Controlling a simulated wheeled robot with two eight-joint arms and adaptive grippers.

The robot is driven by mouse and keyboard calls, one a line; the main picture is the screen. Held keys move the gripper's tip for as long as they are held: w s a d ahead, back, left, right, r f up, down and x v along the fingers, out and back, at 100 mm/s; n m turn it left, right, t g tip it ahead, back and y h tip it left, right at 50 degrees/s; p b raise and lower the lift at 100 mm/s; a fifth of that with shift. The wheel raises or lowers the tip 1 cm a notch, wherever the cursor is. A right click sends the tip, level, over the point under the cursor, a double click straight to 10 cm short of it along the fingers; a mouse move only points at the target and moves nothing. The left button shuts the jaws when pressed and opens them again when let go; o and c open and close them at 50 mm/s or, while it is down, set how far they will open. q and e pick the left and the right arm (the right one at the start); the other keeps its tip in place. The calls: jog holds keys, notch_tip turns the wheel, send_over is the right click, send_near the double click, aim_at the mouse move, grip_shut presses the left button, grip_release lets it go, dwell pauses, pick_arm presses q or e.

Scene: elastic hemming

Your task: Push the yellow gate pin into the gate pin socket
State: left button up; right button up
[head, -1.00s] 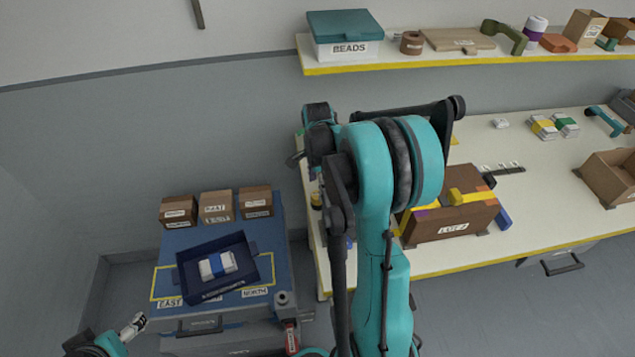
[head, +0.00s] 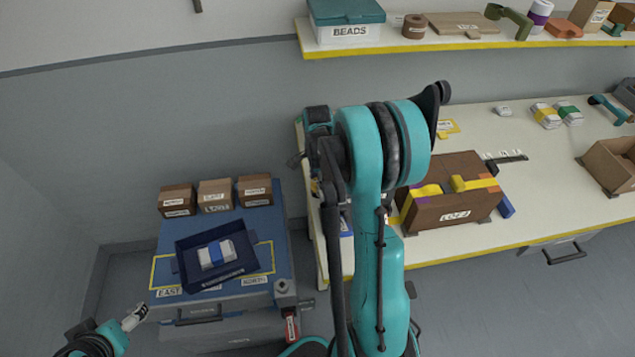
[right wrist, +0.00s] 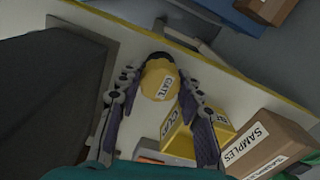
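In the right wrist view, a rounded yellow gate pin (right wrist: 158,82) with a GATE label and a dark end lies between the fingertips of my right gripper (right wrist: 159,78). The fingers are apart, one on each side of the pin, with narrow gaps visible; I cannot tell whether either finger touches it. In the head view, my right arm hides this gripper and most of that table corner. My left gripper (head: 135,317) is low at the left, away from the worktable, too small to read its opening. I cannot make out the gate pin socket.
Near the pin are a yellow labelled block (right wrist: 178,135) and a SAMPLES box (right wrist: 262,150). The white worktable (head: 540,215) carries a brown box (head: 455,205) with yellow parts. A blue cart (head: 270,250) with a dark tray (head: 183,262) stands left. A shelf (head: 440,46) is above.

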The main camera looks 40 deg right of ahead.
jog(key=c, duration=0.7)
jog(key=shift+r, duration=0.25)
jog(key=shift+c, duration=0.2)
jog(key=shift+r+p, duration=1.55)
jog(key=shift+r, duration=0.45)
jog(key=shift+r+p, duration=1.4)
jog(key=shift+r, duration=0.65)
jog(key=shift+f, duration=0.1)
